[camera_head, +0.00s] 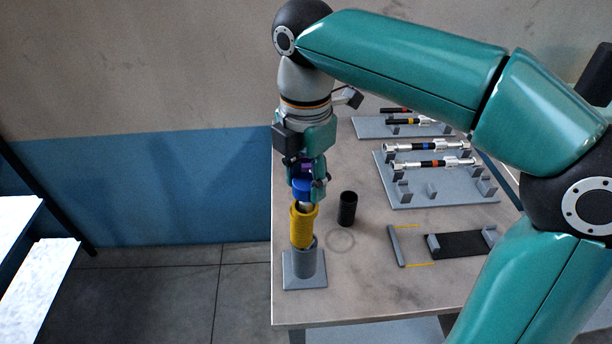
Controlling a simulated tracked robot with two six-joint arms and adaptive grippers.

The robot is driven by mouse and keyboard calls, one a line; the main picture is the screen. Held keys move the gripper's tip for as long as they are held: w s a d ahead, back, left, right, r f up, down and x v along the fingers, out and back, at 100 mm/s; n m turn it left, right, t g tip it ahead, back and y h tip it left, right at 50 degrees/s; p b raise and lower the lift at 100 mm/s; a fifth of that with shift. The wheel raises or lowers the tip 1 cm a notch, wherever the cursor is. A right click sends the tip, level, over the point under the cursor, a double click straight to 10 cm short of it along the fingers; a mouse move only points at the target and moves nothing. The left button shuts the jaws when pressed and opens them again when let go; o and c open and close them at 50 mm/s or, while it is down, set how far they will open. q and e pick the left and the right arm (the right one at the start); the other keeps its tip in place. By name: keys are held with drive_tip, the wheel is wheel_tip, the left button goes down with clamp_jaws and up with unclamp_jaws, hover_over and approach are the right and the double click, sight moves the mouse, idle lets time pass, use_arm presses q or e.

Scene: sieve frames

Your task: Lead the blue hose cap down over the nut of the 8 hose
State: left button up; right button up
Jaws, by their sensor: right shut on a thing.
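My right gripper (306,185) points straight down and is shut on the blue hose cap (302,188). Its fingers partly hide the cap. Right below the cap, a small silvery part (305,207), which looks like the hose nut, shows at the top of a yellow sleeve (302,227). The sleeve stands upright in a grey holder (304,266) on a square base. The cap is above the sleeve and roughly in line with it; I cannot tell whether it touches the nut. I see no number on the hose. My left gripper is not in view.
A black cylinder (347,209) stands on the table (350,292) to the right, with a faint ring (341,239) beside it. A grey rack (407,199) holds silver-and-black hoses (432,164). A black pad (460,245) and a grey bar (396,246) lie at the right. The left table edge is close.

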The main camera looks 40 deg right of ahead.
drive_tip(key=shift+f, duration=0.15)
drive_tip(key=o, duration=0.8)
drive_tip(key=shift+o, duration=0.2)
wheel_tip(320, 180, up, 7)
drive_tip(key=shift+w+f, duration=0.1)
drive_tip(key=shift+r, duration=0.3)
idle(0.7)
